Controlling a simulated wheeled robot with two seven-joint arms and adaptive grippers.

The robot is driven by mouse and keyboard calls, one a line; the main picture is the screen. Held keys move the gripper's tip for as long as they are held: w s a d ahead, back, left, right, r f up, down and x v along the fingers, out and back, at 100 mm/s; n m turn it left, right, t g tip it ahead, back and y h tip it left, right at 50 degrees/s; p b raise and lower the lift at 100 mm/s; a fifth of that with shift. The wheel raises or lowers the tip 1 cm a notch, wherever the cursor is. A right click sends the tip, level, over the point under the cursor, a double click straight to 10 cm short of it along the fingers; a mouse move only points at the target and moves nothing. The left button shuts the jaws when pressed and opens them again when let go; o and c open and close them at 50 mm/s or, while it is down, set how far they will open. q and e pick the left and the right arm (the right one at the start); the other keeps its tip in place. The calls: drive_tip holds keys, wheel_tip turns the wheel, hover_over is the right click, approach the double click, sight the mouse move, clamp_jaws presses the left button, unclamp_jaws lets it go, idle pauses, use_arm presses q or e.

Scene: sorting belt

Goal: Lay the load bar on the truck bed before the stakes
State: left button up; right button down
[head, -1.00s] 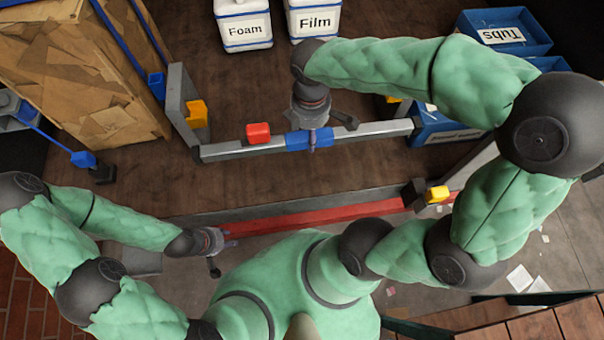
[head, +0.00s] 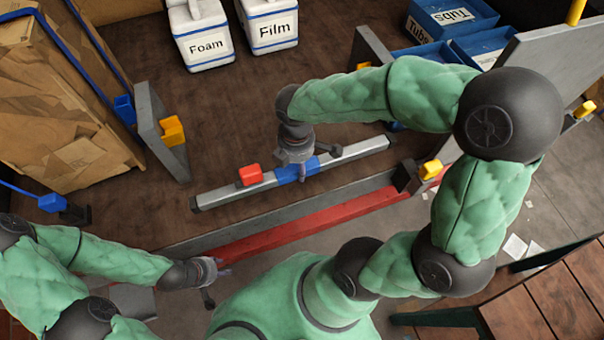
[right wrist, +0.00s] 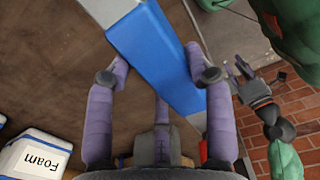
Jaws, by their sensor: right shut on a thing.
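The load bar (head: 345,153) is a long grey bar with a blue middle section and a red block near its left end. My right gripper (head: 300,170) is shut on the blue section, which lies between its purple fingers in the right wrist view (right wrist: 155,55). The bar is over the front part of the brown truck bed (head: 235,120), roughly along its edge; I cannot tell if it touches. A grey stake (head: 160,130) with a yellow block stands behind its left end, another stake (head: 372,48) behind its right. My left gripper (head: 218,271) is before the bed, apparently empty.
A strapped cardboard bale (head: 60,110) stands at left. White Foam (head: 203,45) and Film (head: 272,32) jugs and blue Tubs bins (head: 450,18) are at the back. A red strip (head: 310,217) runs along the bed's front edge. A wooden table (head: 530,295) is at front right.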

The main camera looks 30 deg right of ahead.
drive_tip(key=w+f, duration=0.2)
drive_tip(key=w+d+f+b, duration=0.1)
drive_tip(key=w+f, duration=0.3)
drive_tip(key=shift+w+d+f, duration=0.1)
drive_tip(key=shift+w+d, duration=0.15)
drive_tip(key=shift+d, duration=0.05)
drive_tip(key=shift+w+f, duration=0.2)
drive_tip(key=shift+f, duration=0.15)
drive_tip(key=shift+f+b, duration=0.6)
drive_tip(key=shift+f, duration=0.85)
drive_tip(key=shift+f, duration=0.15)
drive_tip(key=shift+c, duration=2.3)
unclamp_jaws()
wheel_tip(320, 180, up, 12)
drive_tip(key=p, duration=0.2)
